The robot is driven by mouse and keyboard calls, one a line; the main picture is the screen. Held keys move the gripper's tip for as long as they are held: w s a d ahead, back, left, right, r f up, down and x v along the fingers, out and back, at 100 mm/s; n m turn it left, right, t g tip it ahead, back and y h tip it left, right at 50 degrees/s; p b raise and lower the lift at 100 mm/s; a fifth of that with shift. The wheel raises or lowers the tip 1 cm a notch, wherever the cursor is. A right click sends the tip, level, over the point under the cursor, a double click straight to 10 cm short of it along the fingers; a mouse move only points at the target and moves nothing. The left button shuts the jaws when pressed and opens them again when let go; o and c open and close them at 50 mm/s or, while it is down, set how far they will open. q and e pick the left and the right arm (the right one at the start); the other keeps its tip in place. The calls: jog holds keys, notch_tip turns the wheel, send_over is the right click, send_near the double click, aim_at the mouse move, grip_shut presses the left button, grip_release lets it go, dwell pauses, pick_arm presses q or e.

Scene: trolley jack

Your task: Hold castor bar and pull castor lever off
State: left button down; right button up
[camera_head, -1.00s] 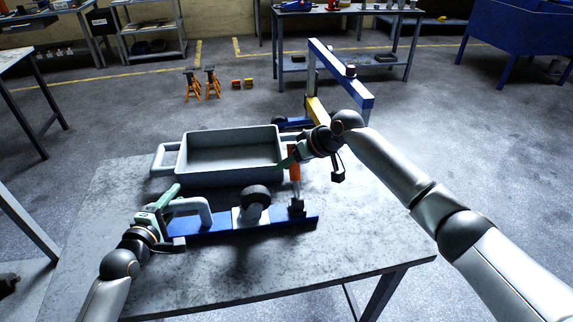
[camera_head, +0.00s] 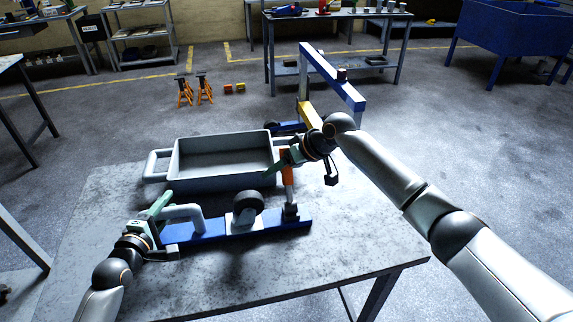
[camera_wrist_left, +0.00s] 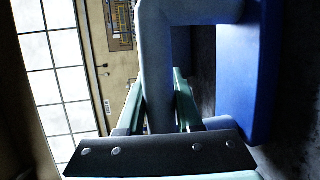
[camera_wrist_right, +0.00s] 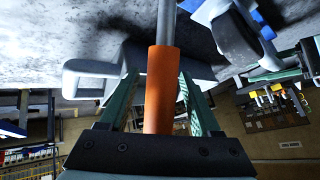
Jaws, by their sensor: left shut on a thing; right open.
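The castor bar (camera_head: 240,231) is a long blue bar lying on the table, with a grey bent handle at its left end and a dark castor wheel (camera_head: 249,202) near its middle. My left gripper (camera_head: 163,206) is shut on the handle, which also shows between its fingers in the left wrist view (camera_wrist_left: 157,70). The castor lever (camera_head: 287,178) stands upright at the bar's right end. Its orange grip (camera_wrist_right: 160,90) lies between the open fingers of my right gripper (camera_head: 276,166). I cannot tell whether the fingers touch it.
A grey tray (camera_head: 222,182) with side handles stands just behind the bar on the worn table (camera_head: 110,200). The tray is empty. A blue hoist frame (camera_head: 331,75) stands on the floor beyond. The table's front area is clear.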

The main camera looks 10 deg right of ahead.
jog(key=v, duration=1.2)
pick_arm(q)
jog(key=c, duration=0.5)
grip_release()
pick_arm(e)
jog(key=shift+f, duration=0.1)
